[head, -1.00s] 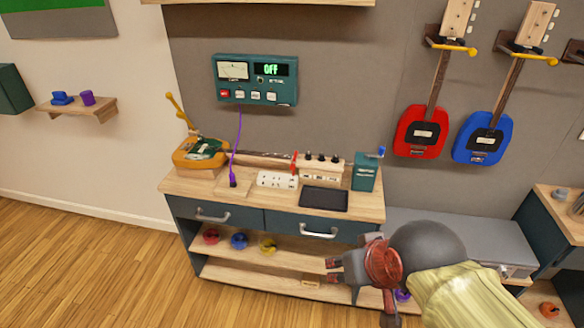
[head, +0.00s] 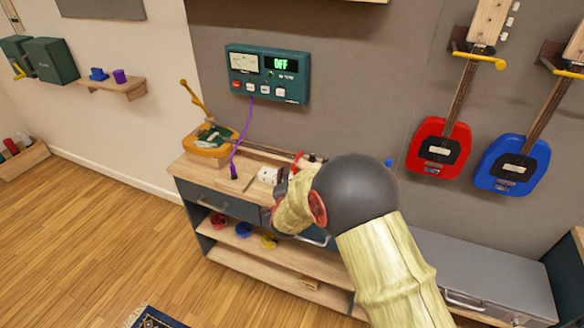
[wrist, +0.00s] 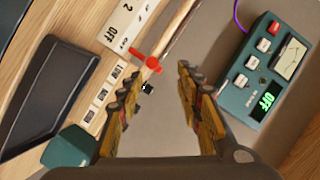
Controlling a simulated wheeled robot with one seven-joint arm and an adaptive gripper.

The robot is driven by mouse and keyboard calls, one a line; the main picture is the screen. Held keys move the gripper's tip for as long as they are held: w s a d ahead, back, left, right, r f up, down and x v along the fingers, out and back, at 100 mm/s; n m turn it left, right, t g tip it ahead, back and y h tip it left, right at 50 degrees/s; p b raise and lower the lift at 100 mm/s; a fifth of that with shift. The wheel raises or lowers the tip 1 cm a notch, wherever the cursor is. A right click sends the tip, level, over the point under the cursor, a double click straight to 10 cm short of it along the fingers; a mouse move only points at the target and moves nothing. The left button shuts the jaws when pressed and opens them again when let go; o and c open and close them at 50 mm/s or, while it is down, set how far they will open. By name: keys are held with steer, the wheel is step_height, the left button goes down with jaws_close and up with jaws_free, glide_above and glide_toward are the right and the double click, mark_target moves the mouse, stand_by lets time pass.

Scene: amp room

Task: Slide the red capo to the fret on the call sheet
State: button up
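The red capo (wrist: 151,63) sits on the neck (wrist: 178,22) of the guitar in the wrist view. In the head view, a bit of red (head: 309,157) shows there beside my arm. The guitar's orange body (head: 207,146) lies at the left end of the workbench. My gripper (wrist: 158,74) is open and empty, with the capo just beyond its left fingertip; I cannot tell the exact gap. In the head view my arm mostly hides the gripper. I cannot make out a call sheet.
A green tuner box (head: 268,74) reading OFF hangs on the wall, with a purple cable (head: 242,130) running down to the bench. A black tray (wrist: 48,100) and a labelled white strip (wrist: 127,22) lie near the capo. Red (head: 439,145) and blue (head: 513,165) guitars hang to the right.

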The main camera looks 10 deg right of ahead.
mark_target(292, 169)
steer(key=shift+m+h, duration=0.3)
steer(key=shift+m, duration=0.1)
steer(key=x, duration=0.2)
steer(key=f+b+x, duration=0.1)
steer(key=x, duration=0.4)
steer(key=shift+d+f+b, duration=0.3)
steer(key=shift+d, duration=0.05)
steer(key=shift+w+d, duration=0.15)
steer(key=shift+w, duration=0.45)
steer(key=shift+c, duration=0.3)
jaws_close()
steer(key=shift+f, duration=0.1)
